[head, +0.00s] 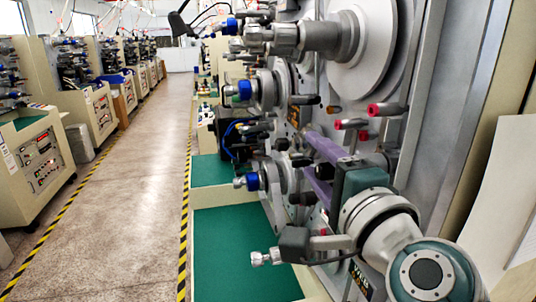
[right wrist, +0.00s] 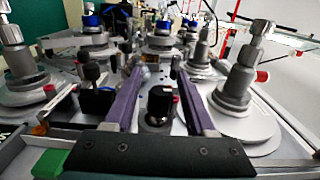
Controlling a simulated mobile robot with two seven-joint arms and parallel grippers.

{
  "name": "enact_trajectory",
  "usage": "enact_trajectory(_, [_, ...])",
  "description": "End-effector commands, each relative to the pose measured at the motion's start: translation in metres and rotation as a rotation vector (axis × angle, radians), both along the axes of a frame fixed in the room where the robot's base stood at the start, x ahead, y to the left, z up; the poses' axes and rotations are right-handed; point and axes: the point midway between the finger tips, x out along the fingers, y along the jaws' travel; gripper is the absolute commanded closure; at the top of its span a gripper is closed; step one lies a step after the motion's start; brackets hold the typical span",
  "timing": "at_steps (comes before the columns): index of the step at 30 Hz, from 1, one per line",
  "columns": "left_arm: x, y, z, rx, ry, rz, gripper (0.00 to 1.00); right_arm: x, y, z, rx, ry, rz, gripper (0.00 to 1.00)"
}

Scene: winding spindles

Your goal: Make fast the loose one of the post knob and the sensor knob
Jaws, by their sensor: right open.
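My right gripper (head: 309,156) reaches in from the lower right at the machine's face in the head view. Its two purple fingers are apart, and nothing is seen held between them. In the right wrist view the open fingers (right wrist: 159,68) point away from the camera. A dark round knob (right wrist: 159,104) shows between their lower parts, apart from both fingers. Another black knob (right wrist: 92,70) stands left of the left finger. I cannot tell which is the post knob or the sensor knob, nor which is loose. My left gripper is not in view.
The machine face carries several spindles with blue ends (head: 245,90), a large grey disc (head: 360,48) and red-ended pegs (head: 386,109), close around my right gripper. A green mat (head: 240,255) lies below. The aisle floor (head: 135,190) at left is clear.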

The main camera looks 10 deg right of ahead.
Motion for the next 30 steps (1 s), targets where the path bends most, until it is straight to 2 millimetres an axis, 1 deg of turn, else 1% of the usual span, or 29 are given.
enact_trajectory(7, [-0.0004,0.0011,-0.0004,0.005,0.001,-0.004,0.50,0.0004,0.0000,-0.0001,0.000,0.000,0.000,0.46])
enact_trajectory(21, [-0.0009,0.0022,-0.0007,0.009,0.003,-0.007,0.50,0.0002,0.0001,0.0000,0.000,0.000,0.000,0.98])
enact_trajectory(22, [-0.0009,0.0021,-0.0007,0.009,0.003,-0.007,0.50,0.0002,0.0000,-0.0001,0.000,0.000,0.000,1.00])
enact_trajectory(30, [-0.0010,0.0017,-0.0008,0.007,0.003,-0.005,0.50,0.0002,0.0001,-0.0001,0.000,0.000,0.000,1.00])
